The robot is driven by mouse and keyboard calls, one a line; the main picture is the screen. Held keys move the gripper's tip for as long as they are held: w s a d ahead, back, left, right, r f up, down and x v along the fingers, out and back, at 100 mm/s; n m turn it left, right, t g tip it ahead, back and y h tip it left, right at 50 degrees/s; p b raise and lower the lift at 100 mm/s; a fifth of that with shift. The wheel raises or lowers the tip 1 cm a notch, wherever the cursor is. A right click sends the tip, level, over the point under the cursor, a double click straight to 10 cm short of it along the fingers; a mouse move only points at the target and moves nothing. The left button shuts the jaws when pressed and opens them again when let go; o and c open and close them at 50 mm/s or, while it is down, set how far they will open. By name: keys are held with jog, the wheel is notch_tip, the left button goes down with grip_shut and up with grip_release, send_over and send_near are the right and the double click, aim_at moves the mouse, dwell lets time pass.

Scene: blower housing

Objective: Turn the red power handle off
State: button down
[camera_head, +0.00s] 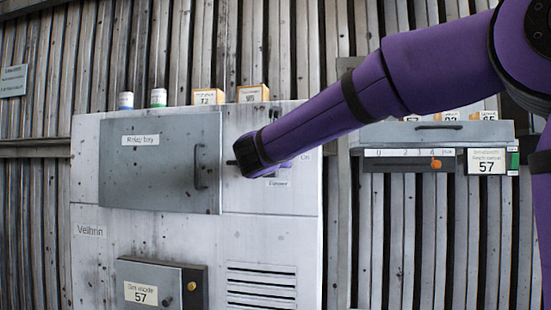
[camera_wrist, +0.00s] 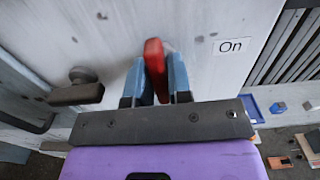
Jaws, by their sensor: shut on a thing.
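The red power handle (camera_wrist: 154,62) stands out from the pale cabinet front in the wrist view. My gripper (camera_wrist: 156,82) is shut on it, with one blue finger on each side. An "On" label (camera_wrist: 231,47) is on the panel to the right of the handle. In the head view my gripper (camera_head: 258,168) is at the upper right part of the cabinet (camera_head: 272,225), and my wrist and forearm hide the handle there.
A grey "Relay bay" door (camera_head: 160,175) with a handle is left of my gripper. Boxes and small containers stand on the cabinet top. A dark knob or lever (camera_wrist: 77,90) juts out left of my fingers. A shelf unit (camera_head: 430,135) hangs at the right.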

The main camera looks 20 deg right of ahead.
jog(key=c, duration=1.1)
grip_release()
jog(key=shift+w+d+r, duration=0.1)
jog(key=shift+d+r, duration=0.15)
jog(key=shift+r, duration=0.05)
jog(key=shift+f, duration=0.15)
jog(key=shift+w, duration=0.1)
jog(key=shift+a+f, duration=0.1)
jog(key=v, duration=1)
jog(key=shift+s+a, duration=0.2)
jog(key=shift+s, duration=0.15)
